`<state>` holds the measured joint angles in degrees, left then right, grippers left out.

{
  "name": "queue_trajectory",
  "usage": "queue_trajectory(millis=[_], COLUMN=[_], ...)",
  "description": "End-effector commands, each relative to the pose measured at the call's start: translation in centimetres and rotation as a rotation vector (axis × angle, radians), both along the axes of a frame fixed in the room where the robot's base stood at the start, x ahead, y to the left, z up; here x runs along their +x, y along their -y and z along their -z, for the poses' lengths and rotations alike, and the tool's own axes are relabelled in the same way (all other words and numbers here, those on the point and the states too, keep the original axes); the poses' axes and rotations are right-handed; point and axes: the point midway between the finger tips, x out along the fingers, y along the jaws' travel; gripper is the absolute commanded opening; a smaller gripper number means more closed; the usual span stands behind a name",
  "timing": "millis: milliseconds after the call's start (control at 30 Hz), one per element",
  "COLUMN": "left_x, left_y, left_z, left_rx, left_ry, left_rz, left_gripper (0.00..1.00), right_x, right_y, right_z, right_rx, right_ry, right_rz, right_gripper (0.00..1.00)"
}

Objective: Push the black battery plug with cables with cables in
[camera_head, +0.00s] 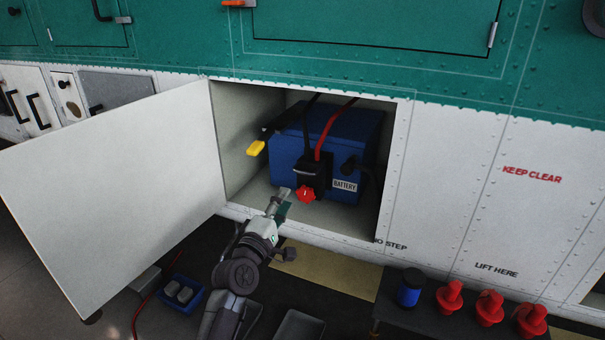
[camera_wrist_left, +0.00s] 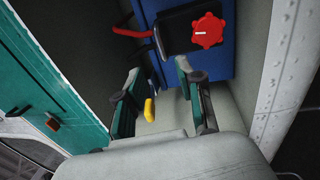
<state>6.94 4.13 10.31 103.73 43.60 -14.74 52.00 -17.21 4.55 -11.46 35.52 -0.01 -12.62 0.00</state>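The black battery plug (camera_head: 309,173) with a black and a red cable sits at the front face of the blue battery (camera_head: 343,130) inside the open compartment. A red star-shaped knob (camera_head: 305,194) is on the plug's front. In the left wrist view the plug (camera_wrist_left: 183,30) and red knob (camera_wrist_left: 208,31) show at the top, beyond the fingertips. My left gripper (camera_head: 282,199) is at the compartment opening, just left of and below the knob. In the left wrist view its two fingers (camera_wrist_left: 158,80) are apart with nothing between them. My right gripper is not in view.
The compartment door (camera_head: 115,190) stands open at left. A yellow-tipped part (camera_head: 256,148) hangs at the compartment's left side. Below right, a dark bench (camera_head: 430,325) holds a blue-banded black container (camera_head: 410,288) and red plugs (camera_head: 489,308). A blue bin (camera_head: 180,296) is on the floor.

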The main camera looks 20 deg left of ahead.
Motion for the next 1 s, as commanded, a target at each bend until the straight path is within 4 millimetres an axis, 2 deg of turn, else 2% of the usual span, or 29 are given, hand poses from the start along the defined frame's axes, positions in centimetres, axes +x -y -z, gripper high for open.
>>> queue_trajectory(millis=[300, 500, 700, 1000], left_x=[6.8, 10.0, 11.5, 11.6], left_y=[0.0, 0.1, 0.0, 0.0], left_z=[-1.3, -1.7, -1.9, -1.9], left_rx=[0.004, 0.003, 0.004, 0.004], left_ry=[0.000, -0.001, -0.002, -0.002], left_rz=[0.000, 0.001, -0.001, -0.001], left_gripper=[0.37, 0.37, 0.37, 0.37], right_x=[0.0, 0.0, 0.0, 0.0], right_y=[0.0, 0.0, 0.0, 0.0], right_z=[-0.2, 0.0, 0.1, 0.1], right_rx=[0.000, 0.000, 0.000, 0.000], right_ry=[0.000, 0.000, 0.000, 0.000], right_rz=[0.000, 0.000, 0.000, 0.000], right_gripper=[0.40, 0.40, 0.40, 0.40])
